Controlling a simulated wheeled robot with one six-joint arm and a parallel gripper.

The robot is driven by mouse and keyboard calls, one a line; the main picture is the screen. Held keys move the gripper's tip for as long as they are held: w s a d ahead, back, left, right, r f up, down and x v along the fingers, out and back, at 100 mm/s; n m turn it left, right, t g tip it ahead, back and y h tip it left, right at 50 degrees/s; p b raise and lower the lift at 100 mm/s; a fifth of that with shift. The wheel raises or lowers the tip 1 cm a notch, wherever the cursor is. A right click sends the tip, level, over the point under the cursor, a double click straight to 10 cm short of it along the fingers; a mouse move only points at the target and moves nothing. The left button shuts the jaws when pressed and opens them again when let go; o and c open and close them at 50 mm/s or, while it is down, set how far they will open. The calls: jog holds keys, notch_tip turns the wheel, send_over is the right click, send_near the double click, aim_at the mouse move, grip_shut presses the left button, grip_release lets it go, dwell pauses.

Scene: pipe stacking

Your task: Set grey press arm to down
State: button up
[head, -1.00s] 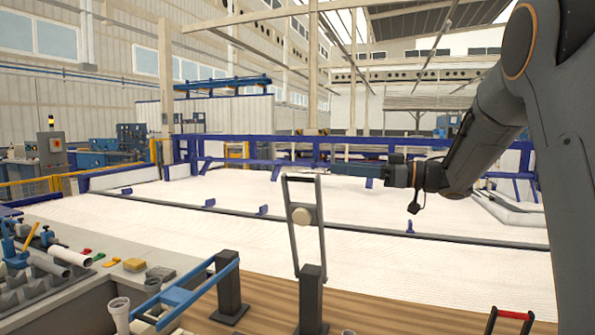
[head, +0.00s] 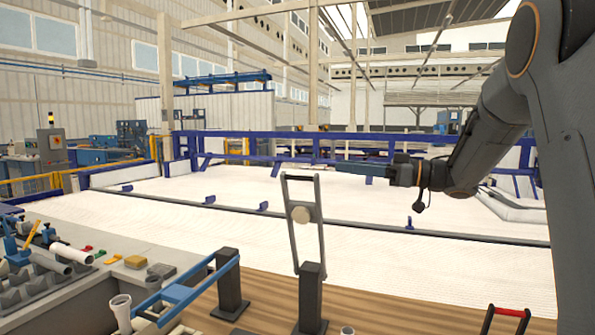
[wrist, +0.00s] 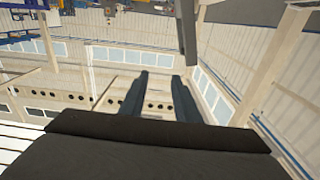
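The grey press arm (head: 316,241) stands up, leaning slightly left, on a dark post (head: 311,293) at the front edge of the wooden deck in the head view. My gripper (head: 338,167) is held level behind and to the right of the arm's top in the picture; I see no contact. In the wrist view its two fingers (wrist: 160,92) are apart with nothing between them. A grey bar (wrist: 187,30) shows above them, probably part of the press arm.
A blue press arm (head: 185,292) lies low beside its post (head: 229,286) at left. A red-handled arm (head: 508,313) is at bottom right. A grey bench (head: 110,285) with pipes and coloured buttons stands at left. The white floor (head: 400,275) beyond the deck is clear.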

jog(key=b+v, duration=0.2)
jog(key=v, duration=0.5)
jog(key=shift+d, duration=0.2)
jog(key=shift+s, duration=0.1)
